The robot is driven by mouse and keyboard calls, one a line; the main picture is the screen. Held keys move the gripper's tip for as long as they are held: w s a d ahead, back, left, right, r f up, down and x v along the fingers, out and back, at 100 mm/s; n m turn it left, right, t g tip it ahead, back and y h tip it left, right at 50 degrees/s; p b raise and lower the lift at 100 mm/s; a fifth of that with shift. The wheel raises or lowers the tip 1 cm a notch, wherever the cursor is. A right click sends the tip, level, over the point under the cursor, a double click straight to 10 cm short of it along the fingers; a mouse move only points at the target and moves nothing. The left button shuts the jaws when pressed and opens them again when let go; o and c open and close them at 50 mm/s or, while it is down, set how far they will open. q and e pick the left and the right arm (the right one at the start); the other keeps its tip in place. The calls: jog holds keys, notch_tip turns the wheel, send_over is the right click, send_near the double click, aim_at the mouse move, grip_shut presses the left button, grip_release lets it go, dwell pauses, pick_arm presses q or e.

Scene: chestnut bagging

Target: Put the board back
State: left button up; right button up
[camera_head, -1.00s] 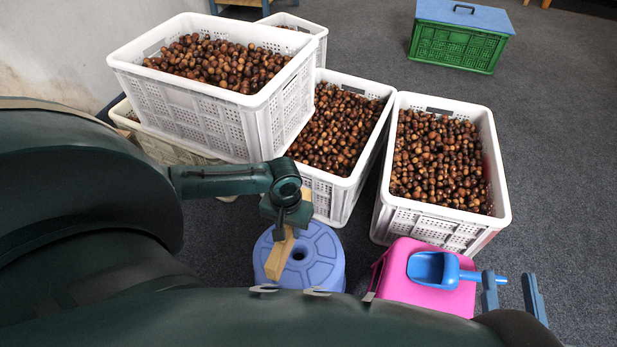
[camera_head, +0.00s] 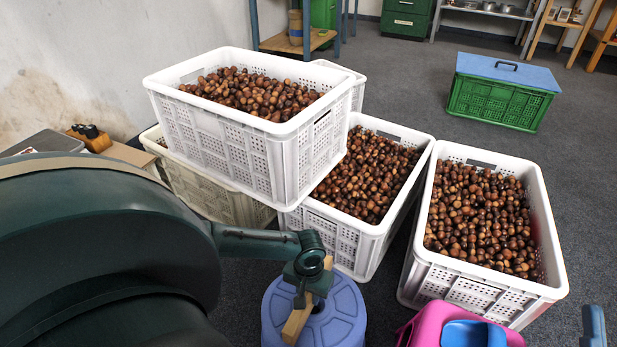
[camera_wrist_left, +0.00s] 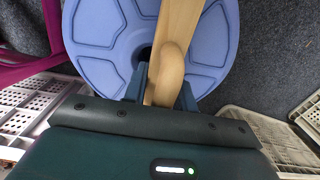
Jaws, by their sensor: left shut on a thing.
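A light wooden piece (camera_head: 297,322), narrow with a rounded end, is held by my left gripper (camera_head: 308,284). I take it for the board, seen edge-on; I cannot tell its full shape. In the left wrist view the wooden piece (camera_wrist_left: 180,32) runs between the fingers of my left gripper (camera_wrist_left: 160,88), above the round blue stool (camera_wrist_left: 100,35). The stool (camera_head: 345,310) stands below it in the head view; I cannot tell whether they touch. One finger of my right gripper (camera_head: 593,325) shows at the lower right edge; its opening is not clear.
A pink box (camera_head: 425,325) with a blue scoop (camera_head: 465,334) is at the bottom. A green crate with a blue top (camera_head: 503,88) stands beyond clear floor.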

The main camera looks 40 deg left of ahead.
jog(key=shift+r, duration=0.1)
pick_arm(q)
jog(key=shift+f, duration=0.1)
jog(key=o, duration=1)
jog(key=shift+f, duration=0.1)
jog(key=shift+o, duration=0.2)
jog(key=shift+r+p, duration=0.3)
jog(key=shift+r, duration=0.2)
notch_tip(320, 180, up, 7)
jog(key=p, duration=0.4)
notch_tip(320, 180, up, 4)
jog(key=shift+f+p, duration=0.2)
jog(key=shift+p, duration=0.75)
jog(key=shift+r, duration=0.4)
pick_arm(e)
jog(key=f+m+g+h, duration=0.1)
jog(key=f, duration=0.1)
jog(key=s+f+m+g+h, duration=0.1)
jog(key=f+h, duration=0.1)
jog(key=shift+s+m, duration=0.1)
jog(key=shift+m, duration=0.2)
